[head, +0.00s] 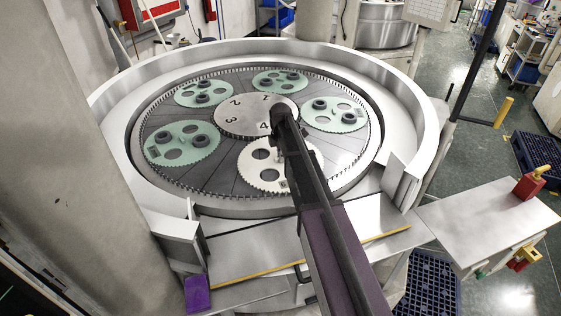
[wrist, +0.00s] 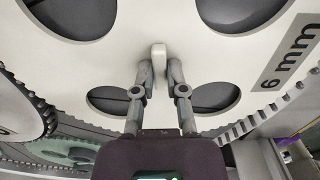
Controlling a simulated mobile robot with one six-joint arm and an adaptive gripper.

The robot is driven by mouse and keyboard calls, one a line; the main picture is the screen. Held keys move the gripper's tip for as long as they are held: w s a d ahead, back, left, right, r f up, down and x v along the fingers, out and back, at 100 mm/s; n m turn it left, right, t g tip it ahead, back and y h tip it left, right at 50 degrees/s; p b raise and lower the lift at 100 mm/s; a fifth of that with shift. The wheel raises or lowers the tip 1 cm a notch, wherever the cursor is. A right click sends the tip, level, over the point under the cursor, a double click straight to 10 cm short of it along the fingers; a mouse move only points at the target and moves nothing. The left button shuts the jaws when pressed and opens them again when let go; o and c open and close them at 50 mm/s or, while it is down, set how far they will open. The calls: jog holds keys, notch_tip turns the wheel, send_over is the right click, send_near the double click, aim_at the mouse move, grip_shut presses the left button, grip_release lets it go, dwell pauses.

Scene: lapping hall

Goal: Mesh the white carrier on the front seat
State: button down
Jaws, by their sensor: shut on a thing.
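The white carrier (head: 252,168) is a toothed disc with large round holes, at the front of the lapping machine. In the wrist view the white carrier (wrist: 245,65) fills most of the picture, with a "6 mm" label at its right. My gripper (wrist: 158,68) is shut on a small upright tab at the carrier's middle. The carrier lies over the front seat, between the numbered centre disc (head: 235,120) and the toothed outer ring (head: 235,208). I cannot tell whether its teeth engage.
Several green carriers with dark round weights sit around the plate, including one at left (head: 165,153) and one at right (head: 325,124). A raised metal rim (head: 110,105) surrounds them.

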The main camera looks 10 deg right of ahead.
jog(key=shift+f, duration=0.35)
jog(key=c, duration=0.7)
grip_release()
jog(key=shift+r, duration=0.15)
notch_tip(320, 180, up, 12)
jog(key=p, duration=1.1)
jog(key=shift+p, duration=0.4)
